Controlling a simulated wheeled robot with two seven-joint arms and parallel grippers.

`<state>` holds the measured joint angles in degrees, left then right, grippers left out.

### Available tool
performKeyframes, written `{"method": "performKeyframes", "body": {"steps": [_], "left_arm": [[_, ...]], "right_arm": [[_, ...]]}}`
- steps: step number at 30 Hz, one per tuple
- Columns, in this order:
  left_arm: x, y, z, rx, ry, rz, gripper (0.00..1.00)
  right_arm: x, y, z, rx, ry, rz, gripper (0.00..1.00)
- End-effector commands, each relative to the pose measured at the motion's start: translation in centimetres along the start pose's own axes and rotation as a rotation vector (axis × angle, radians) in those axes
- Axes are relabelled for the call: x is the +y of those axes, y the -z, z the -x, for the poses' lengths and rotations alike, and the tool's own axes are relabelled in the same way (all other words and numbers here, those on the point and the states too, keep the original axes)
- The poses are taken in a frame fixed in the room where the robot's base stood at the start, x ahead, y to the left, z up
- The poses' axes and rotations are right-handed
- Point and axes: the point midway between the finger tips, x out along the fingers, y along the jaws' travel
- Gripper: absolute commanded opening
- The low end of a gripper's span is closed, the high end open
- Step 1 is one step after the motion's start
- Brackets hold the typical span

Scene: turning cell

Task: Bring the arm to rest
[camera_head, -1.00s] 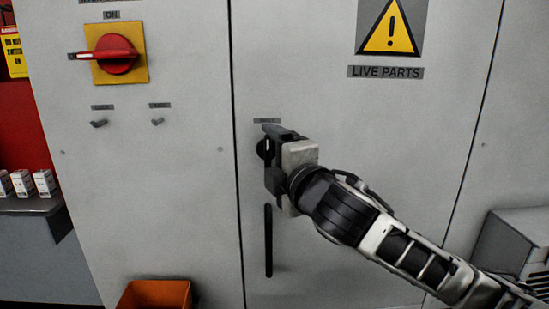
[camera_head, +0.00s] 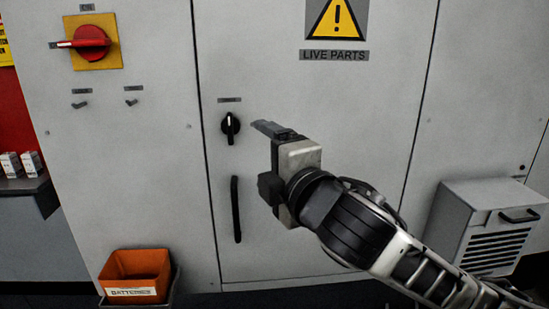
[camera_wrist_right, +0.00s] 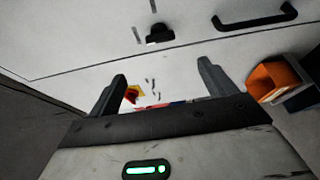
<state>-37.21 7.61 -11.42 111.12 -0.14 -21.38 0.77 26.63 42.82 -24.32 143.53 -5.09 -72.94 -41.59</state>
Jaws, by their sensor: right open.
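My right gripper (camera_head: 262,158) is open and empty in front of the grey cabinet door, to the right of a small black rotary knob (camera_head: 230,127). The knob's white mark points upright. The gripper stands apart from the knob. In the right wrist view, both fingers of the right gripper (camera_wrist_right: 163,88) are spread with nothing between them, and the knob (camera_wrist_right: 159,35) shows beyond them. My left gripper is not in view.
A black door handle (camera_head: 236,209) is below the knob. A red rotary switch (camera_head: 91,43) on a yellow plate is at upper left. An orange bin (camera_head: 135,268) stands at the cabinet's foot. A vented grey box (camera_head: 490,225) is at right. Small white boxes (camera_head: 20,165) sit on a shelf at left.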

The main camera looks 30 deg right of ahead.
Motion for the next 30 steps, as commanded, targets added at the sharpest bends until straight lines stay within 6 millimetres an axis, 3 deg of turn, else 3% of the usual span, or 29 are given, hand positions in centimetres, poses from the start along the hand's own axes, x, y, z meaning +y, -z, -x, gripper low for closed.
{"method": "performKeyframes", "body": {"steps": [10,14,17,18,22,27,30], "left_arm": [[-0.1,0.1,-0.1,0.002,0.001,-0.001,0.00],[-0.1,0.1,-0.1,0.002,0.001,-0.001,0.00],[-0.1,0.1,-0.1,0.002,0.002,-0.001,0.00],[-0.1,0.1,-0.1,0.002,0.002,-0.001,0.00],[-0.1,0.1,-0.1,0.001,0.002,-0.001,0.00],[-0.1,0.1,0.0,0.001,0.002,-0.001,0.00],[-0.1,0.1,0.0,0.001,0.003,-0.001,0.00]], "right_arm": [[-0.3,-0.1,0.0,-0.001,0.007,-0.008,0.84],[-3.8,0.6,-0.9,0.028,0.076,-0.109,0.84],[-9.7,1.7,-1.6,0.056,0.188,-0.290,0.84],[-12.6,2.2,-1.6,0.061,0.240,-0.380,0.84],[-22.4,3.7,0.1,0.036,0.404,-0.692,0.84],[-33.9,5.1,5.7,-0.085,0.573,-1.063,0.84],[-38.9,5.7,9.7,-0.177,0.637,-1.236,0.84]]}}
